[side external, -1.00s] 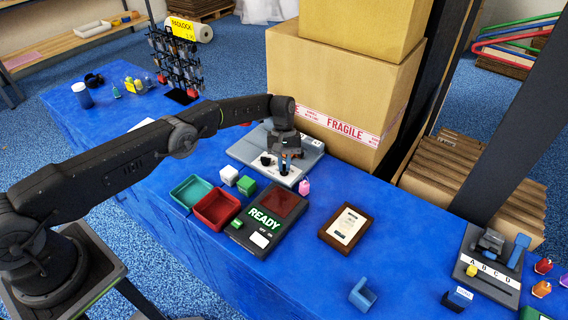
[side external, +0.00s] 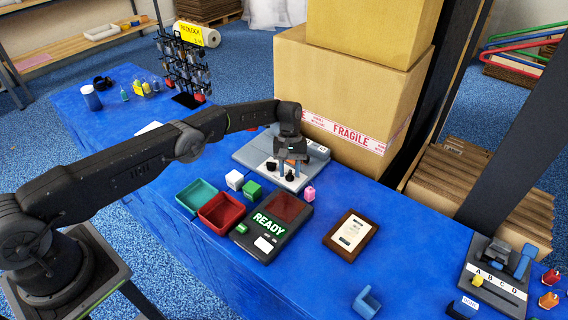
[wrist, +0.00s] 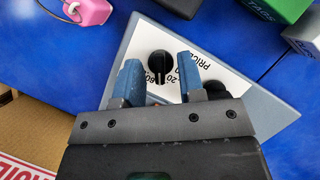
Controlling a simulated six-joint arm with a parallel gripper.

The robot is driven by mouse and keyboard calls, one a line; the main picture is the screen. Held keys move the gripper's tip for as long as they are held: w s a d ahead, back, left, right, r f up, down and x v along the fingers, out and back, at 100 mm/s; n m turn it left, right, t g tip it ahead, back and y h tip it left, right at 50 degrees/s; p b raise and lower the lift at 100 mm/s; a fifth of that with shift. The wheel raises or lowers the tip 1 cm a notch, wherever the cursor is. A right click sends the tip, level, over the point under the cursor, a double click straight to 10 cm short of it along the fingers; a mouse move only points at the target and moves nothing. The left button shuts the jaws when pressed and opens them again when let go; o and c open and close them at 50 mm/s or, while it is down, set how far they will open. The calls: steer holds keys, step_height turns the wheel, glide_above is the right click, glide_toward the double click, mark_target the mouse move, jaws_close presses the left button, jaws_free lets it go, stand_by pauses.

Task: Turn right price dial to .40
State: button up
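The price panel (wrist: 225,55) is a white plate on a grey sloped unit, which also shows in the side view (side external: 252,154). A black dial (wrist: 160,70) with a narrow grip bar sits on it, beside printing that reads PRICE and 20, upside down in the wrist view. The dial also shows in the side view (side external: 290,177). My gripper (wrist: 160,62) has its two blue fingers on either side of this dial, with small gaps showing. It also appears in the side view (side external: 289,169). The .40 mark cannot be made out.
A tall FRAGILE carton (side external: 345,105) stands behind. A green block (side external: 252,190), red tray (side external: 222,211) and READY device (side external: 270,229) are in front.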

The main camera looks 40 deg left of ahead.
mark_target(290, 176)
steer(key=shift+r, duration=0.55)
step_height(290, 176, up, 3)
steer(key=s+a+r, duration=0.4)
steer(key=a+r, duration=0.3)
steer(key=a, duration=0.3)
steer(key=shift+s+a, duration=0.25)
steer(key=shift+a, duration=0.15)
